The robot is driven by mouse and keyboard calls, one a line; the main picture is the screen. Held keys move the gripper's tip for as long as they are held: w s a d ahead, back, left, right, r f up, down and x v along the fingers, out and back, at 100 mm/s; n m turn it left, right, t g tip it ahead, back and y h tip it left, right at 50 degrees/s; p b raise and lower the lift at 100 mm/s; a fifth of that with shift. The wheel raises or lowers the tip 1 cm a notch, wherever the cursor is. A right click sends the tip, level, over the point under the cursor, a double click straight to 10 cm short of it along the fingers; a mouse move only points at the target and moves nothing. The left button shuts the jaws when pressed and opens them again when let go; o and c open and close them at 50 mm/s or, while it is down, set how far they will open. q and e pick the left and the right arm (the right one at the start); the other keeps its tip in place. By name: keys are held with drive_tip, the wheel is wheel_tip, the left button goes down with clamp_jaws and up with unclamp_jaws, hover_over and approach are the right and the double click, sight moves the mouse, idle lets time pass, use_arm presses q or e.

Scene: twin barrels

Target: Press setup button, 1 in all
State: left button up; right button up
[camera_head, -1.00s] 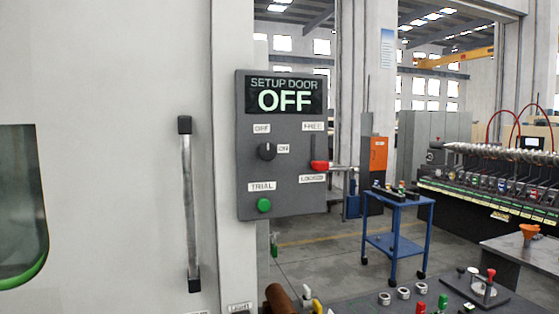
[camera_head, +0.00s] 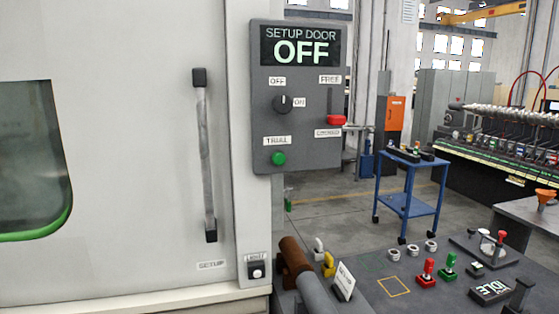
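A "SETUP" label (camera_head: 211,265) is on the lower right of the white door, below the long handle (camera_head: 206,155); I cannot make out a button at it. A grey control box (camera_head: 262,130) hangs to the right, with a display (camera_head: 300,46) reading "SETUP DOOR OFF". On it are a black knob (camera_head: 283,103) between "OFF" and "ON", a red lever (camera_head: 336,120) by "LOCKED", and a green button (camera_head: 278,158) under "TRIAL". A small white button (camera_head: 257,272) sits under a "LIGHT" label. Neither of my grippers is in view.
A dark bench (camera_head: 400,293) at lower right holds a brown and grey cylinder (camera_head: 295,262), a red-topped control (camera_head: 428,270), a green-topped control (camera_head: 448,265) and an "IDLE" display (camera_head: 490,291). A blue cart (camera_head: 410,205) stands behind on open floor.

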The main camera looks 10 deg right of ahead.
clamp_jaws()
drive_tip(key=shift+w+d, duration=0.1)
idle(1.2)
